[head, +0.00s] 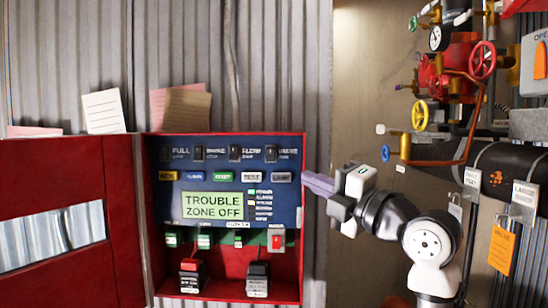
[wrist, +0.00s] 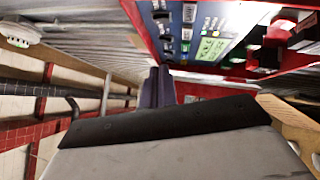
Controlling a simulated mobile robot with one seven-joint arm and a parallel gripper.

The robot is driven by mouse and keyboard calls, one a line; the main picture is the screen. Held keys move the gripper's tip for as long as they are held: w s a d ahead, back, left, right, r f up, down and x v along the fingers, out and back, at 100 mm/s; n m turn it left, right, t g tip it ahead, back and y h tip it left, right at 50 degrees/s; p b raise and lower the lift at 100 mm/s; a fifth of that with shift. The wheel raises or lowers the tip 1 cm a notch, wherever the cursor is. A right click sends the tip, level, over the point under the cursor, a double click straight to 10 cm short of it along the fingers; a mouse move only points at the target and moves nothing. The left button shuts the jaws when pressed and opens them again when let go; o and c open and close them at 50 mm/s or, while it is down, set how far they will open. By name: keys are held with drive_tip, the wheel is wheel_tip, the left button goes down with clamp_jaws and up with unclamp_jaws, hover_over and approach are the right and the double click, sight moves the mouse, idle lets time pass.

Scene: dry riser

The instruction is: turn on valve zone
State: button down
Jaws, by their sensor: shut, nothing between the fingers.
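The open red alarm box (head: 300,225) holds a blue panel (head: 172,210) with a row of black switches along its top. The rightmost switch (head: 272,154) has a small label beside it, probably the valve zone, though the text is hard to read. The green screen (head: 212,206) reads "TROUBLE ZONE OFF". My gripper (head: 309,182) is shut and empty, its lilac fingers at the box's right edge, lower than and right of that switch. In the wrist view the shut fingers (wrist: 158,86) point past the panel (wrist: 185,30), apart from the switches.
The red door (head: 65,180) hangs open to the left. Coloured buttons, a red switch (head: 276,240) and two black battery-like blocks (head: 193,277) sit lower in the box. Pipes and a red valve wheel (head: 482,60) crowd the right, near my arm.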

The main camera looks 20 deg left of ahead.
sight(278, 156)
drive_tip(key=p+x, duration=0.2)
drive_tip(key=x, duration=0.2)
drive_tip(key=w+p+x, duration=0.1)
drive_tip(key=p+x, duration=0.1)
drive_tip(key=x, duration=0.2)
drive_tip(key=w+d+p+x, duration=0.1)
drive_tip(key=p+x, duration=0.1)
drive_tip(key=x, duration=0.2)
drive_tip(key=shift+w+a+r, duration=0.1)
drive_tip(key=shift+r, duration=0.25)
drive_tip(key=shift+w+a, duration=0.1)
drive_tip(key=shift+w, duration=0.25)
